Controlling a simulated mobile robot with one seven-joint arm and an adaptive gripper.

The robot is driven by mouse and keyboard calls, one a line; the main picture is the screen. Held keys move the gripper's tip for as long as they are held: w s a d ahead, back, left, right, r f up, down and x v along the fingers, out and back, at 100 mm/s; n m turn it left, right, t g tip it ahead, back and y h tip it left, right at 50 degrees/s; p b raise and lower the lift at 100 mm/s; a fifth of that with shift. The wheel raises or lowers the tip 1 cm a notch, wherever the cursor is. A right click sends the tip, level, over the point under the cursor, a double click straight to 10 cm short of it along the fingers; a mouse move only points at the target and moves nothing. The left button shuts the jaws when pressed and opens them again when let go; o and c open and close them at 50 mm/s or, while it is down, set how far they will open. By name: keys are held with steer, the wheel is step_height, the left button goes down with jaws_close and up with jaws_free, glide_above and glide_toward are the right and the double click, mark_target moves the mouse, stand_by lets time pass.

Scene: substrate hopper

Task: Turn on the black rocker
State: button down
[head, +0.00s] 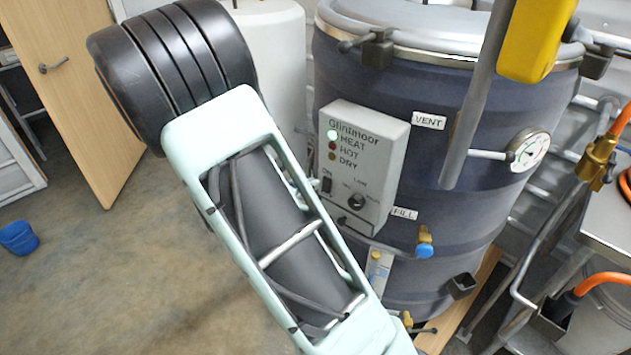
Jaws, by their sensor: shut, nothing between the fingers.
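The black rocker (327,185) is a small switch at the lower left of a light grey control box (383,140) on a dark blue drum. The word ON is printed above it. The rocker is close to the edge of my pale green arm link, and its tilt is too small to tell. A green light (332,135) glows beside HEAT; the HOT and DRY lamps look unlit. A black knob (357,202) is to the right of the rocker. My gripper does not show; my arm fills the middle left and may hide it.
The drum (440,110) has a metal lid rim, a dial gauge (528,151) and a blue-capped valve (424,245). A grey lever and yellow handle (535,38) hang in front at upper right. A metal table (610,215) is at right. Open floor (120,270) is at left.

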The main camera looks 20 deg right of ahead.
steer(key=d+r+v, duration=0.1)
steer(key=r+v, duration=0.1)
steer(key=v, duration=0.7)
steer(key=shift+a, duration=0.3)
steer(key=shift+w+r, duration=0.1)
steer(key=shift+r, duration=0.05)
